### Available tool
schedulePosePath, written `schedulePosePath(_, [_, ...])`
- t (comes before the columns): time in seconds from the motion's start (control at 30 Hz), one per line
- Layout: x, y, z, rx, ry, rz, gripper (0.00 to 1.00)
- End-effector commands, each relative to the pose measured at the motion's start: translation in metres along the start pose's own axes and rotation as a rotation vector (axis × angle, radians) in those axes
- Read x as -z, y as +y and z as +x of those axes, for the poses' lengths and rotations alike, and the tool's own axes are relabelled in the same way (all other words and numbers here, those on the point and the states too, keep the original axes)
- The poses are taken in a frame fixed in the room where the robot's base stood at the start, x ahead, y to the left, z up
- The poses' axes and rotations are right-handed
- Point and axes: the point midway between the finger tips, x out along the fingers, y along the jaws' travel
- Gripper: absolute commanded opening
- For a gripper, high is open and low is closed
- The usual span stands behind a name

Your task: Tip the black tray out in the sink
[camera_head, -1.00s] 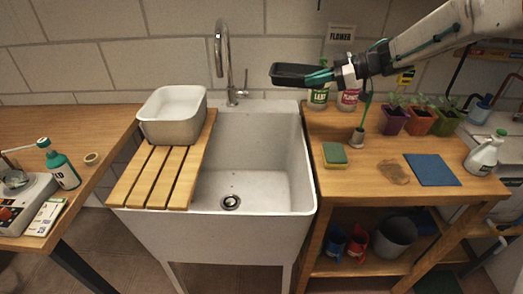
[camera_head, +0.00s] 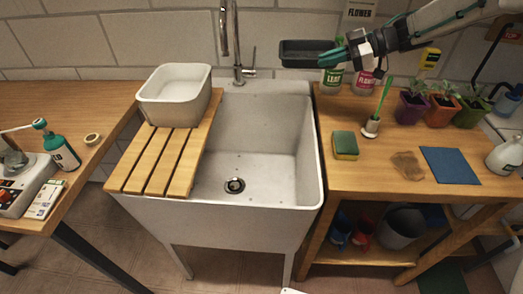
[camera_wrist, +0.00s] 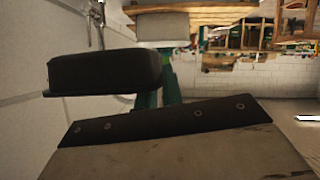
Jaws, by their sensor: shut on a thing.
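The black tray (camera_head: 300,62) is in the air above the back right corner of the white sink (camera_head: 262,205), near the wall. My gripper (camera_head: 333,57) is shut on the tray's right end. The tray looks about level, and I cannot make out what is in it. In the wrist view the tray (camera_wrist: 105,72) is dark, with the green fingers of my gripper (camera_wrist: 158,95) partly hidden behind it. The sink's basin is empty, with a drain (camera_head: 235,186) in its floor.
A tap (camera_head: 237,45) stands behind the sink, left of the tray. A white tub (camera_head: 175,108) sits on a slatted board (camera_head: 160,165) over the sink's left side. Bottles (camera_head: 362,83), a brush (camera_head: 372,125) and potted seedlings (camera_head: 440,113) stand on the right bench.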

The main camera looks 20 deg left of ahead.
Motion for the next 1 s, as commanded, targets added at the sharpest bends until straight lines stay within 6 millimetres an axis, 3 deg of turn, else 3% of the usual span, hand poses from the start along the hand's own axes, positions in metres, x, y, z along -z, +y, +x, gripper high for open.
schedulePosePath(0.23, [-0.032, -0.02, 0.022, -0.033, -0.061, -0.099, 0.0])
schedulePosePath(1.0, [-0.053, -0.042, 0.041, -0.077, -0.141, -0.228, 0.0])
